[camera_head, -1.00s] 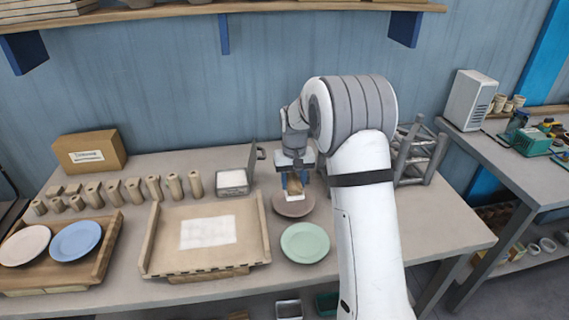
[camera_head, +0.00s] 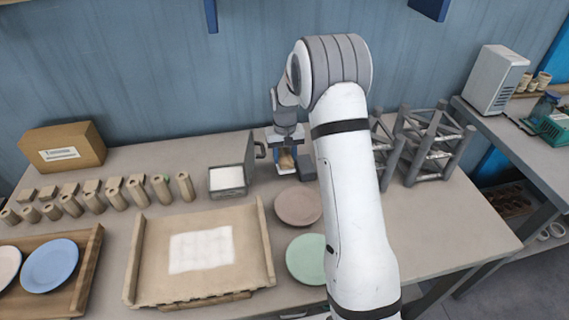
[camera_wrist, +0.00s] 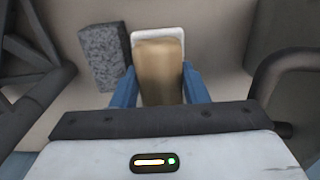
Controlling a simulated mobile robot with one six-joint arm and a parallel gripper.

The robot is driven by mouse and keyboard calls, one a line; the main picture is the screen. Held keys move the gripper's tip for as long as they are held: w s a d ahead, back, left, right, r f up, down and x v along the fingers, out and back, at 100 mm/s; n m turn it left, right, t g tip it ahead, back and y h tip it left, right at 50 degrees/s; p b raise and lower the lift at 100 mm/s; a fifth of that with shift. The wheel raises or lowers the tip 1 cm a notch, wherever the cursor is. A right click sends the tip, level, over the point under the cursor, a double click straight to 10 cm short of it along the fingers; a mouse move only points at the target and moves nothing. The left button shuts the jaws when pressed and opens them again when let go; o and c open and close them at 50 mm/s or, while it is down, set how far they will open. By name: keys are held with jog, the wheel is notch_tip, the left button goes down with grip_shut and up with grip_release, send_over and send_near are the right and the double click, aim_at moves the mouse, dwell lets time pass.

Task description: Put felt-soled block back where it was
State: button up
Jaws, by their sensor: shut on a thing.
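The felt-soled block (camera_head: 287,161) has a tan wooden body and a white sole. My gripper (camera_head: 284,163) is shut on it, behind the mauve plate (camera_head: 298,206) and right of the open tin's raised lid. In the wrist view, the blue fingers of my gripper (camera_wrist: 160,85) flank the block (camera_wrist: 160,65), its white sole edge showing beyond the wood. A grey speckled block (camera_wrist: 103,57) lies close beside it on the left, apart from it. I cannot tell whether the sole touches the table.
An open tin with a white pad (camera_head: 227,178) stands left of my gripper. A grey pipe rack (camera_head: 436,150) is at the right. A green plate (camera_head: 307,258) and a wooden tray (camera_head: 202,285) are in front. Several wooden posts (camera_head: 116,195) stand at the left.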

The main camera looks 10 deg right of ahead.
jog(key=shift+s+f+p, duration=0.1)
jog(key=shift+f+p, duration=0.25)
jog(key=shift+f, duration=1.8)
jog(key=o, duration=1)
jog(key=shift+f, duration=0.15)
